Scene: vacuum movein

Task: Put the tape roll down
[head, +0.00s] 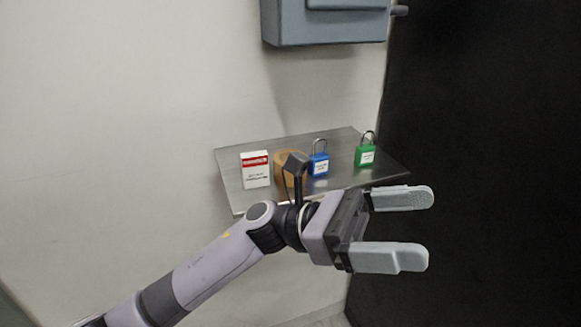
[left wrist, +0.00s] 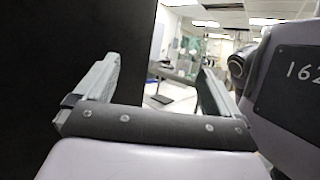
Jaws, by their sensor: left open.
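The tape roll (head: 283,157) is tan and sits on the metal shelf (head: 231,187), between a white box and a blue padlock. My left wrist partly hides it in the head view. My left gripper (head: 415,228) is open and empty, in front of and to the right of the shelf, with its fingers pointing right. In the left wrist view its two fingers (left wrist: 160,85) stand apart with nothing between them. My right gripper is in neither view.
A white box with a red band (head: 255,170), a blue padlock (head: 319,164) and a green padlock (head: 365,156) stand on the shelf. A grey cabinet (head: 325,28) hangs above. A black panel (head: 490,120) fills the right side.

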